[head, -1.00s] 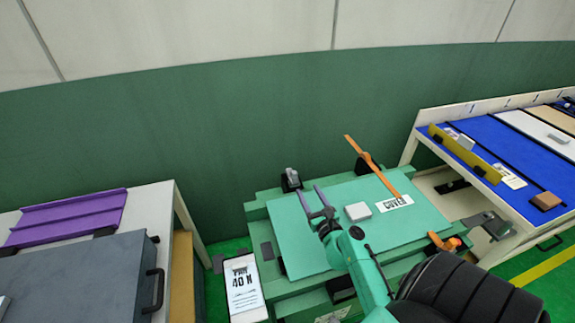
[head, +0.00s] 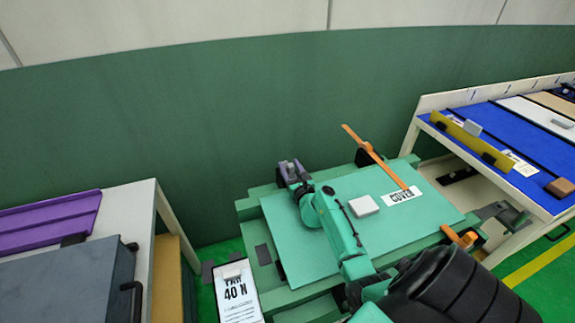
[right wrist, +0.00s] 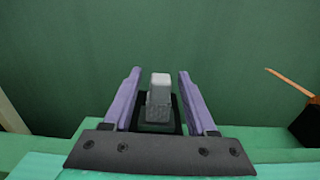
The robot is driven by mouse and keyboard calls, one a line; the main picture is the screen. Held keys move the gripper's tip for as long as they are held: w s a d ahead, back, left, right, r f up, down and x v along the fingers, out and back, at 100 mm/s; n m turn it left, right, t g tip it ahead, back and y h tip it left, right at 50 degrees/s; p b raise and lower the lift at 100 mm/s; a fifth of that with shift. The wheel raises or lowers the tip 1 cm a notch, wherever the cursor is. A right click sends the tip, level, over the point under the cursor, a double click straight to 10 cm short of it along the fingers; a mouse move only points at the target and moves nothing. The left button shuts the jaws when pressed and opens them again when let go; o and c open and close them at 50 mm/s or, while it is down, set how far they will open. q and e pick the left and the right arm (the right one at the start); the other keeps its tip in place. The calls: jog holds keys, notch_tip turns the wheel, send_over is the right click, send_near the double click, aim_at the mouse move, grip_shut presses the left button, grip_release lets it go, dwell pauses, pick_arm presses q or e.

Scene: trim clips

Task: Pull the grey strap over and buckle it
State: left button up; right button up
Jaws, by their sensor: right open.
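A light grey upright block (right wrist: 160,84), which may be the end of the grey strap, stands on a black base (right wrist: 174,126) at the far edge of the green bench. My right gripper (head: 290,166) is open at the far left corner of the teal cover plate (head: 320,254). In the right wrist view, its purple fingers (right wrist: 158,92) stand on either side of the block, with a gap on each side. The rest of a grey strap cannot be made out. My left gripper is not in view.
An orange strap (head: 376,152) rises over the far right of the plate, with an orange clip (head: 460,237) at the near right. A pale block (head: 364,205) lies on the plate. Side tables stand left (head: 142,206) and right (head: 414,133).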

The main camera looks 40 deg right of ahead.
jog(key=shift+x, duration=1.2)
grip_shut()
dwell(0.5)
